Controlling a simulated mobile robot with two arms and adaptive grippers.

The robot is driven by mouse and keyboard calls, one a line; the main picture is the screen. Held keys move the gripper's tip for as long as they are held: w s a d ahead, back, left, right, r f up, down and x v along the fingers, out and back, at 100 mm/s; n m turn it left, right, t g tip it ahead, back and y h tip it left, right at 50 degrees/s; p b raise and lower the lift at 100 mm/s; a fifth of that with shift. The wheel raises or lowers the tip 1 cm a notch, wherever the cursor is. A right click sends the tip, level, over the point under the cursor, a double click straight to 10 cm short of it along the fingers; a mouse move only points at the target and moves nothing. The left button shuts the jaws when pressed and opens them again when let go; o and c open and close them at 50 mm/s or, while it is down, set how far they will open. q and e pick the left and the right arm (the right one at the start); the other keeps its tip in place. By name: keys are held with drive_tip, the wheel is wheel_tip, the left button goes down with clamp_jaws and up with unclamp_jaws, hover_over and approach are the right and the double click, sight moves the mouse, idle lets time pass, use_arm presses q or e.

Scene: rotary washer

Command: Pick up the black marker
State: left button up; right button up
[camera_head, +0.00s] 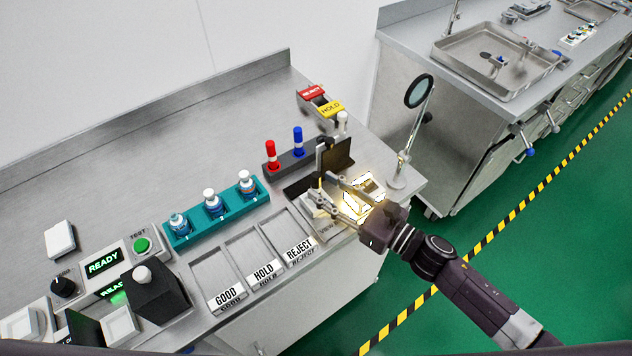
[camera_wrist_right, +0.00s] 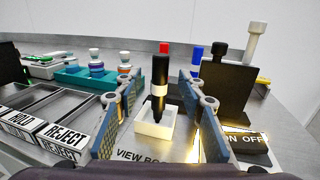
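The black marker (camera_wrist_right: 160,82) stands upright, tip down, in a small white square holder (camera_wrist_right: 153,131) in the right wrist view. My right gripper (camera_wrist_right: 161,97) is open, with one finger on each side of the marker. Gaps show between the marker and both fingers, so they look apart from it. In the head view my right gripper (camera_head: 323,191) reaches in from the lower right over the front right of the bench. There the marker is hard to make out behind the fingers. My left gripper is not in view.
A black upright panel (camera_wrist_right: 225,92) with a black-topped post stands close to the right finger. A rack holds a red marker (camera_head: 270,152) and a blue marker (camera_head: 298,140). A teal rack (camera_head: 238,213) with small bottles and labelled trays (camera_head: 248,258) lie to the left.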

sight(320, 184)
drive_tip(key=p+x, duration=0.1)
drive_tip(key=x, duration=0.2)
drive_tip(key=shift+w+a, duration=0.15)
drive_tip(key=shift+a, duration=0.05)
clamp_jaws()
